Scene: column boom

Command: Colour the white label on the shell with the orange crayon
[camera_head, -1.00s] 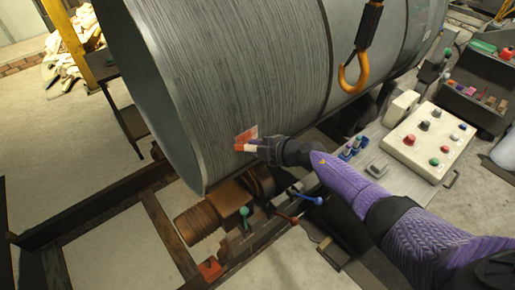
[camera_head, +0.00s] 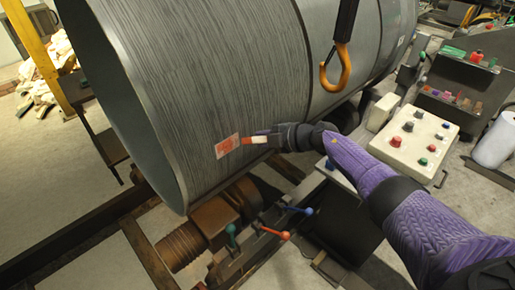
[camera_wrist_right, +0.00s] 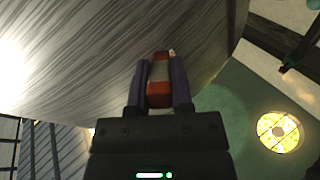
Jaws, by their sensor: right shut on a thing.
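The shell is a large grey metal cylinder (camera_head: 240,75) with a brushed surface, lying tilted across the head view. Its label (camera_head: 227,146) sits low on the side near the open left end; orange colour covers much of its middle, with pale edges showing. My right gripper (camera_head: 272,136) is shut on the orange crayon (camera_head: 252,140), which has a pale band. The crayon's tip points left at the label, just beyond its right edge; I cannot tell whether it touches the shell. In the right wrist view the crayon (camera_wrist_right: 160,95) stands between both fingers, before the shell (camera_wrist_right: 100,55). My left gripper is not in view.
An orange hook (camera_head: 336,68) hangs in front of the shell. A pale control box (camera_head: 413,140) with several knobs stands to the right. Levers with red and blue ends (camera_head: 275,234) and a brown roller (camera_head: 183,246) are below the shell.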

